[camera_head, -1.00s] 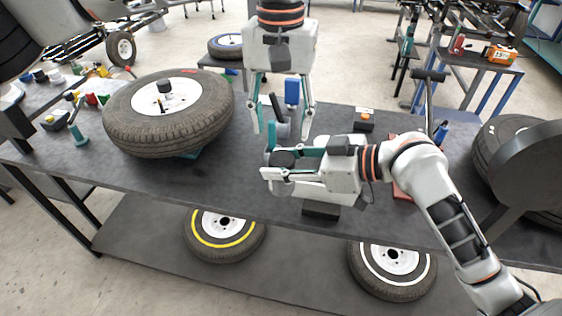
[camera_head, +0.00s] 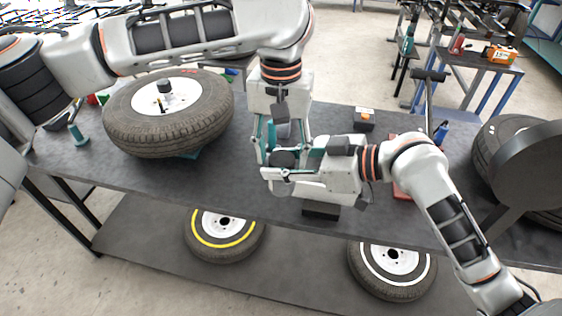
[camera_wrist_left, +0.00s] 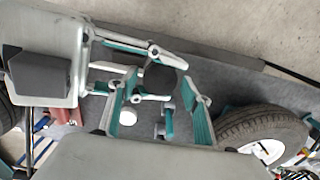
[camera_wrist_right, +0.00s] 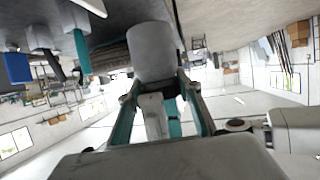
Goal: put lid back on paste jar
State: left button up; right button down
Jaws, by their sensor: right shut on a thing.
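My right gripper (camera_head: 270,172) is shut on a dark grey cylinder, which looks like the paste jar (camera_head: 283,158). It is held above the workbench, its round dark top facing up. The jar's grey side shows large in the right wrist view (camera_wrist_right: 152,50). My left gripper (camera_head: 284,148) points down just above and behind the jar with its fingers apart. In the left wrist view the jar's dark top (camera_wrist_left: 160,77) appears between the left fingertips; I cannot tell whether they touch it.
A large tyre (camera_head: 170,120) lies on the workbench (camera_head: 230,185) to the left. Another tyre (camera_head: 500,140) is at the right end. The bench front between the left tyre and my right gripper is clear.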

pick_arm(q)
jog(key=c, duration=0.9)
jog(key=shift+m, duration=1.7)
jog(key=o, duration=1.2)
jog(key=shift+r, duration=2.25)
jog(key=shift+c, duration=0.3)
